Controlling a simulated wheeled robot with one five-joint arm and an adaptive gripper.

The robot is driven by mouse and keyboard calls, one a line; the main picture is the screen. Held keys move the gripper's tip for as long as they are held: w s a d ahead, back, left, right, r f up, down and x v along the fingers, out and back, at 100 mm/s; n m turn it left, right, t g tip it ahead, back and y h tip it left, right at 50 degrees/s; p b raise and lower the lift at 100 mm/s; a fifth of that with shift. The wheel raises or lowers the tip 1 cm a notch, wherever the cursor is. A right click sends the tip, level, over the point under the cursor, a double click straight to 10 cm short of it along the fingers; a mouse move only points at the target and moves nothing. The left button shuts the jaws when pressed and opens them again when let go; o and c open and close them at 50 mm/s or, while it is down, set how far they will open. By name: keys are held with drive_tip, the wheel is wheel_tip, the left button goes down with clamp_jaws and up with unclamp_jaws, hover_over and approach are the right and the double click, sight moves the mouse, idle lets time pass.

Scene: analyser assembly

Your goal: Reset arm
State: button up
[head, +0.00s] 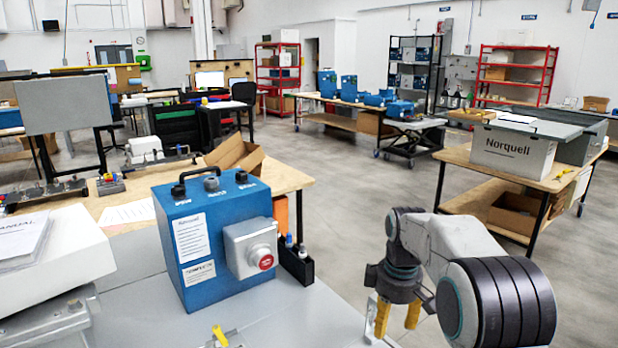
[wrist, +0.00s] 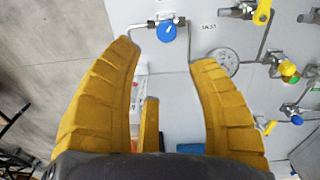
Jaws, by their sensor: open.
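My gripper (head: 394,317) hangs at the lower right in the head view, its yellow fingers pointing down and apart. It is to the right of the blue analyser box (head: 200,235), clear of it. In the wrist view my gripper (wrist: 165,55) is open, with nothing held between its fingers. A blue round valve knob (wrist: 167,32) on thin tubing shows beyond the fingertips, on a pale grey panel (wrist: 240,30). The blue box has a black handle on top and a grey housing with a red button (head: 265,262) on its front.
The grey worktop (head: 310,315) lies under the blue box. In the wrist view, a round gauge (wrist: 222,62) and several coloured valves sit on the panel at right. A bench with a Norquell crate (head: 513,155) stands at the right. Open floor (head: 385,190) lies between benches.

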drive_tip(key=s+f+m+g, duration=0.1)
drive_tip(key=s+f+m, duration=0.4)
drive_tip(key=s+m, duration=0.45)
drive_tip(key=s+r+t+p, duration=0.1)
drive_tip(key=s+r, duration=0.2)
drive_tip(key=s, duration=0.6)
drive_tip(key=s+r+p, duration=0.1)
drive_tip(key=s+r, duration=0.2)
drive_tip(key=s, duration=0.6)
drive_tip(key=shift+s+r+n+t, duration=0.1)
drive_tip(key=shift+s+r+t, duration=0.1)
drive_tip(key=shift+r+t, duration=0.45)
drive_tip(key=shift+s+r+n+t, duration=0.1)
drive_tip(key=shift+s+r+t, duration=0.15)
drive_tip(key=shift+r, duration=0.7)
drive_tip(key=shift+s+r+n+t, duration=0.15)
drive_tip(key=shift+r+t, duration=0.35)
drive_tip(key=shift+r, duration=0.3)
drive_tip(key=shift+p, duration=0.3)
